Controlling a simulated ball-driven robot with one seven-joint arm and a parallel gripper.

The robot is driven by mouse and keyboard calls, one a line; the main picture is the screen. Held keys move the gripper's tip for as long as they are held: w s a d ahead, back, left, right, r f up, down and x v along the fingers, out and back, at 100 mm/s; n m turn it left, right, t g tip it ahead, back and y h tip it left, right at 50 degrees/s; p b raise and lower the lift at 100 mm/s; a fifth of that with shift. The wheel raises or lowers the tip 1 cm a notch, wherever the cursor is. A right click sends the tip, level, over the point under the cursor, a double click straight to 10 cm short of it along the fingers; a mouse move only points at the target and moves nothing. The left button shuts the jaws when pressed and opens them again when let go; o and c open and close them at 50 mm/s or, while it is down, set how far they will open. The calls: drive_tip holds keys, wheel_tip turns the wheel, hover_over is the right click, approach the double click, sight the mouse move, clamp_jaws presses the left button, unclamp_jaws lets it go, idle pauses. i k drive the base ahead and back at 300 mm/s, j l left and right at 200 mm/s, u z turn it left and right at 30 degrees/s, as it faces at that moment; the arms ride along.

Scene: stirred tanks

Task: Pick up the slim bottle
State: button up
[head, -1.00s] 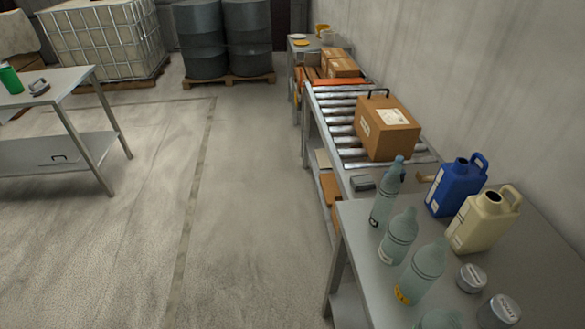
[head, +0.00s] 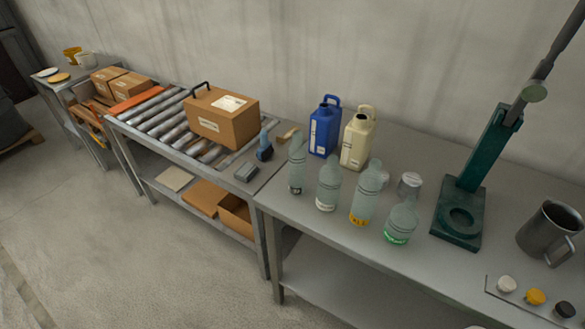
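Several clear grey-green bottles stand upright in a row on the grey metal table (head: 345,251). Then comes a bottle with a yellow label (head: 366,194). At the right end is a squat, cone-shaped bottle with a green label (head: 401,221). My gripper is not in view, and nothing holds any bottle.
Behind the bottles stand a blue jug (head: 324,130), a cream jug (head: 357,140) and a metal-lidded jar (head: 410,184). A green press stand (head: 461,212) and a steel mug (head: 549,233) are to the right. A roller conveyor with a cardboard box (head: 222,116) adjoins left. Floor in front is clear.

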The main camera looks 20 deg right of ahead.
sight(297, 151)
drive_tip(key=i+j+u, duration=0.3)
drive_tip(key=i+u, duration=0.3)
drive_tip(key=i, duration=0.2)
